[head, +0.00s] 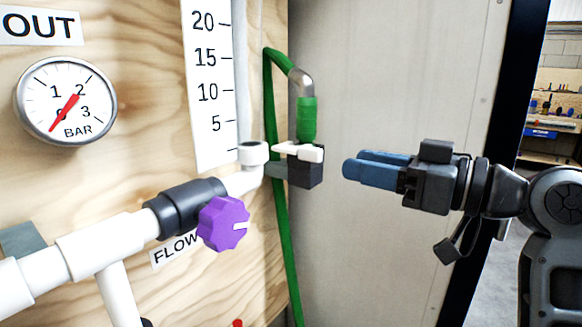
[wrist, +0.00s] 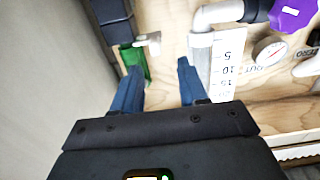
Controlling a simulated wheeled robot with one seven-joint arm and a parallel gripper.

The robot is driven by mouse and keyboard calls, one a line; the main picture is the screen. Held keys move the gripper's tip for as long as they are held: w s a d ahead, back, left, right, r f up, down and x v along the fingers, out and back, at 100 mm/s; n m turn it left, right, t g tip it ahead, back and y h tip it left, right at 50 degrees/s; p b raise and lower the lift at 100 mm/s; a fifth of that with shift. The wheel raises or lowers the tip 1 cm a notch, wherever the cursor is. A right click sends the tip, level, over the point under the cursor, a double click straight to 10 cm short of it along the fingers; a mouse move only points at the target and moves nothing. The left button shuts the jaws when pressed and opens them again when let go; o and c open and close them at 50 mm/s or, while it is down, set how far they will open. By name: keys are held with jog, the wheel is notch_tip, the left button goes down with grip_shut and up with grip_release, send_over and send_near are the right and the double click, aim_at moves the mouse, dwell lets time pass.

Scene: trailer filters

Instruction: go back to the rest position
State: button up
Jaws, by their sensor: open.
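My gripper (head: 362,168) has blue fingers and points left toward the wooden panel. In the head view it is apart from the dark block with a white lever (head: 305,165) on the green hose, with a gap between them. In the wrist view my gripper (wrist: 159,82) shows two blue fingers spread apart with nothing between them. The white lever (wrist: 148,39) and the green hose (wrist: 134,62) show beyond the fingers there, near the left one.
The panel carries a purple knob (head: 223,223) on white piping, a pressure gauge (head: 65,101) and a numbered scale (head: 209,90). A green hose (head: 283,230) runs down beside a pale wall (head: 390,70). A dark door edge (head: 510,90) stands behind my arm.

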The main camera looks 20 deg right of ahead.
jog(key=s+a+f+m+h+p, duration=0.1)
jog(key=s+f+m+h, duration=0.2)
jog(key=f, duration=0.4)
jog(key=s+f+m+t+h+p, duration=0.1)
jog(key=s+f+m+h, duration=0.25)
jog(key=f, duration=0.35)
jog(key=s+a+f+m+h+p, duration=0.1)
jog(key=s+f+m+h, duration=0.1)
jog(key=s+f+m, duration=0.3)
jog(key=s+a+f+n+p, duration=0.1)
jog(key=s+n, duration=0.1)
jog(key=s, duration=1)
jog(key=s+a+n+g+h+p, duration=0.1)
jog(key=s+n+p, duration=0.1)
jog(key=s, duration=1.1)
jog(key=shift+a+f+n, duration=0.15)
jog(key=shift+f+n, duration=0.2)
